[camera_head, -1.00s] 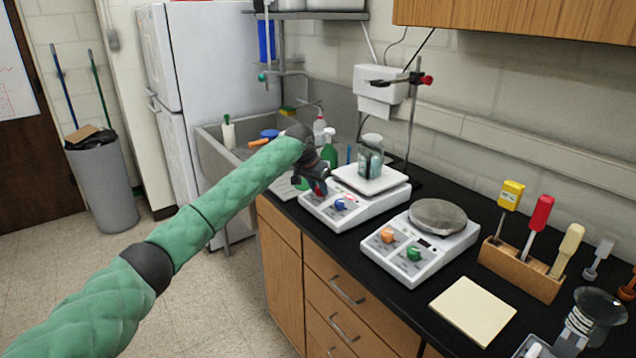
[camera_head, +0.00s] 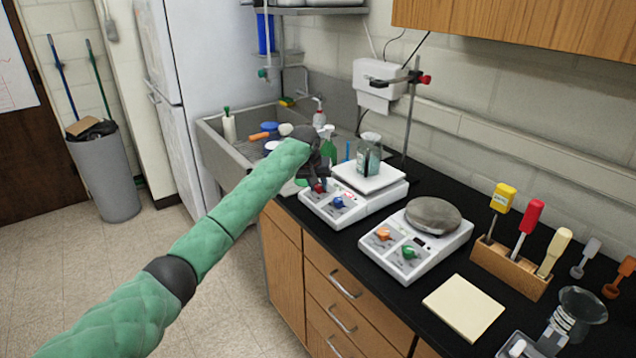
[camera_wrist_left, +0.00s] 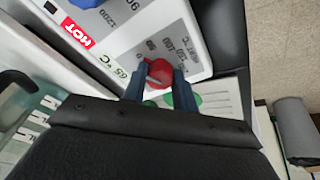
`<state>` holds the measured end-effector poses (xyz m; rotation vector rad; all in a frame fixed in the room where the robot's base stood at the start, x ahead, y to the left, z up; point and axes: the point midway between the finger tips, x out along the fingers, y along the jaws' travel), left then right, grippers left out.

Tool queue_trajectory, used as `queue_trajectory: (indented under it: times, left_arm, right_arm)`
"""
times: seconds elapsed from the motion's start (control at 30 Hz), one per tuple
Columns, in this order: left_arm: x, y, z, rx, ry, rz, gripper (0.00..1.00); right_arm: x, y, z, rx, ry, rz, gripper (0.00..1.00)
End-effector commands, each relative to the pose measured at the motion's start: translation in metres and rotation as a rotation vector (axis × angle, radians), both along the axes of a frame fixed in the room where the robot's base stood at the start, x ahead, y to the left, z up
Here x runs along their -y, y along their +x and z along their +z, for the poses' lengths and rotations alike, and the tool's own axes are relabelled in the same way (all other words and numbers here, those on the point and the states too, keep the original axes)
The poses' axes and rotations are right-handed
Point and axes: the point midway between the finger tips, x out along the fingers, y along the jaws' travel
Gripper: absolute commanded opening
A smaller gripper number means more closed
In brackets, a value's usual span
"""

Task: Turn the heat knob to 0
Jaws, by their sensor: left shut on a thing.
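The heat knob (camera_wrist_left: 158,74) is red and sits at the front left corner of a white hot plate (camera_head: 360,210), beside a printed °C scale. My left gripper (camera_head: 318,184) reaches down over that corner. In the left wrist view its two dark fingers (camera_wrist_left: 160,85) stand on either side of the red knob and are shut on it. The knob's pointer and exact setting cannot be read. A blue knob (camera_head: 338,202) is next to it on the same panel. The wrist view also shows a red HOT label (camera_wrist_left: 76,33) and a 65 °C readout. My right gripper is not in view.
A jar (camera_head: 368,155) stands on the hot plate's top. A second hot plate (camera_head: 440,245) with orange and green knobs stands to the right. A clamp stand (camera_head: 411,115) is behind, and a sink (camera_head: 215,140) lies to the left. A pale pad (camera_head: 463,307) lies in front.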

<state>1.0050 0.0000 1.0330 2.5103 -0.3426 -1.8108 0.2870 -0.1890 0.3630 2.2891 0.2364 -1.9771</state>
Motion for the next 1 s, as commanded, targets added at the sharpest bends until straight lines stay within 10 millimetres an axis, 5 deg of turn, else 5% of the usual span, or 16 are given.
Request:
queue_trajectory:
  times: [0.43, 0.47, 0.57, 1.0]
  left_arm:
    - [-0.0006, 0.0013, 0.0027, 0.003, -0.002, 0.012, 0.05]
    - [-0.0007, 0.0013, 0.0027, 0.003, -0.002, 0.012, 0.3]
    - [-0.0006, 0.0011, 0.0023, 0.002, -0.002, 0.012, 0.5]
    - [-0.0021, -0.0021, 0.0086, 0.0, -0.003, 0.011, 0.5]
  right_arm:
    - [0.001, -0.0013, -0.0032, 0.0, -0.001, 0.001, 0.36]
    - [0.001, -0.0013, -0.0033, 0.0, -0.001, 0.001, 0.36]
    - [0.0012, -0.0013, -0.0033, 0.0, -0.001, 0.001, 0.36]
    - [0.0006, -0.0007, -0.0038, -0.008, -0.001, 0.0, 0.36]
